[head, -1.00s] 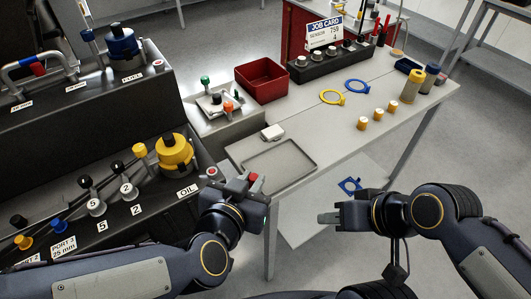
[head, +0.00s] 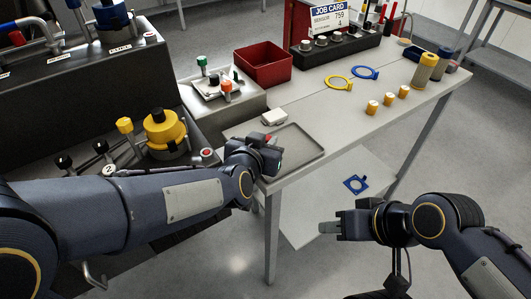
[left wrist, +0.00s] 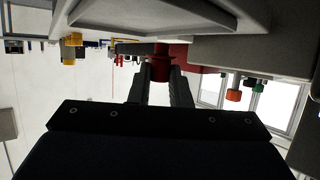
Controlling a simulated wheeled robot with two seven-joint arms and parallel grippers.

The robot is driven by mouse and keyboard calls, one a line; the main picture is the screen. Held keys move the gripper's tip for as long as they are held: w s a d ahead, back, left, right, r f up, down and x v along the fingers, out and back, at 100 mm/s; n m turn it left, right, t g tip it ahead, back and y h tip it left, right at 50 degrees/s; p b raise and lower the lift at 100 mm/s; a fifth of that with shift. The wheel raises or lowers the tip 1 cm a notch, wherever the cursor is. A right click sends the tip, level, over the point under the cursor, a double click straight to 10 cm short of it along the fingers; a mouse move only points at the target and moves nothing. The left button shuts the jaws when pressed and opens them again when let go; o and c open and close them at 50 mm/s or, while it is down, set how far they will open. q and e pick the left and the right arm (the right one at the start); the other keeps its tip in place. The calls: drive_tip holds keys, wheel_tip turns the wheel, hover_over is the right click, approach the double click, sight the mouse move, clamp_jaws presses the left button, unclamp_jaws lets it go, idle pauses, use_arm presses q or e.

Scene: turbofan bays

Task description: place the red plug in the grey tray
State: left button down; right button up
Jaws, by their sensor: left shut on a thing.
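The red plug (head: 270,138) is in my left gripper (head: 271,146), mostly hidden by the jaws in the head view. In the left wrist view the red plug (left wrist: 160,66) sits between the two dark fingers of my left gripper (left wrist: 160,80), which are shut on it. The shallow grey tray (head: 302,151) lies at the near left end of the table. In the head view my left gripper overlaps the tray's left part; its height above it is hard to judge. My right gripper (head: 326,228) is off the table's front edge, with its jaw gap unclear.
A white block (head: 274,117) lies just behind the tray. A red bin (head: 263,68) and a fixture with green and orange knobs (head: 222,88) stand further back. The dark panel with a yellow cap (head: 164,130) is at left.

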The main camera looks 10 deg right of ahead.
use_arm(q)
drive_tip(key=shift+f, duration=1.3)
drive_tip(key=shift+b, duration=0.3)
drive_tip(key=shift+f, duration=0.2)
drive_tip(key=c, duration=1.3)
unclamp_jaws()
drive_tip(key=shift+c, duration=0.2)
drive_tip(key=shift+r, duration=0.15)
